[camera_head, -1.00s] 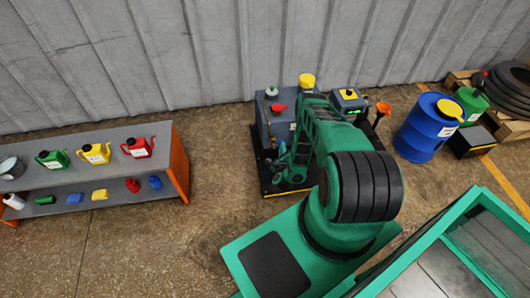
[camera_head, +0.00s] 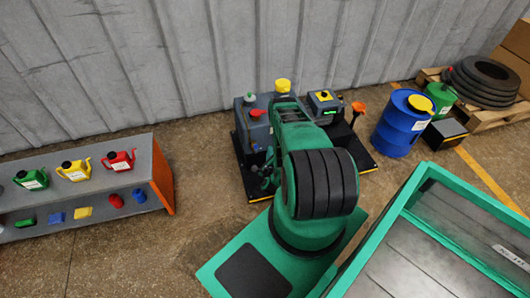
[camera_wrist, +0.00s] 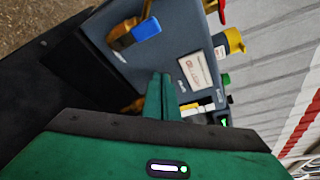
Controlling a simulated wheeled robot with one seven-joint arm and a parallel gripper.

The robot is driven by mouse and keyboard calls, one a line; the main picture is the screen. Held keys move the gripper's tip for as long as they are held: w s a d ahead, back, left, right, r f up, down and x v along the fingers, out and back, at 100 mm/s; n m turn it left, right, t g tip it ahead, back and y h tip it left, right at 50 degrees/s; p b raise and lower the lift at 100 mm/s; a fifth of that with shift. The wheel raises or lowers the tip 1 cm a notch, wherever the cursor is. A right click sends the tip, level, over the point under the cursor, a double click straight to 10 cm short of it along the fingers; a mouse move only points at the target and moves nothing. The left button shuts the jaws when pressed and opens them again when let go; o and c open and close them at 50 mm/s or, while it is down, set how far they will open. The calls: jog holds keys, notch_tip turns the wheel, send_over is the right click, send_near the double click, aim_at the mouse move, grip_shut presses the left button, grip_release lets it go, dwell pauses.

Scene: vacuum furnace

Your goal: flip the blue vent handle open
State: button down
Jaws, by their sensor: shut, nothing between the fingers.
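The blue vent handle (camera_wrist: 146,29) shows in the wrist view, upper middle, on a brass valve (camera_wrist: 122,40) at the grey side of the furnace unit (camera_wrist: 180,50). My gripper (camera_wrist: 161,76) points at this grey side from below the handle in the picture. Its green fingers are together with nothing between them, and they appear apart from the handle. In the head view the grey unit (camera_head: 254,130) stands on a black base by the wall. My arm covers part of it there, and the blue handle and my fingertips cannot be made out.
A red handle (camera_head: 257,113) and a yellow cap (camera_head: 283,86) top the unit. A white label (camera_wrist: 193,72) is beside the fingers. A shelf (camera_head: 143,160) with coloured cans stands left. A blue barrel (camera_head: 402,125) and tyres (camera_head: 485,80) stand right. Floor between shelf and unit is clear.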

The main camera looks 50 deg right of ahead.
jog(key=a+f+v, duration=0.1)
jog(key=v, duration=0.7)
jog(key=shift+a+f, duration=0.15)
jog(key=shift+f, duration=0.15)
jog(key=shift+w, duration=0.15)
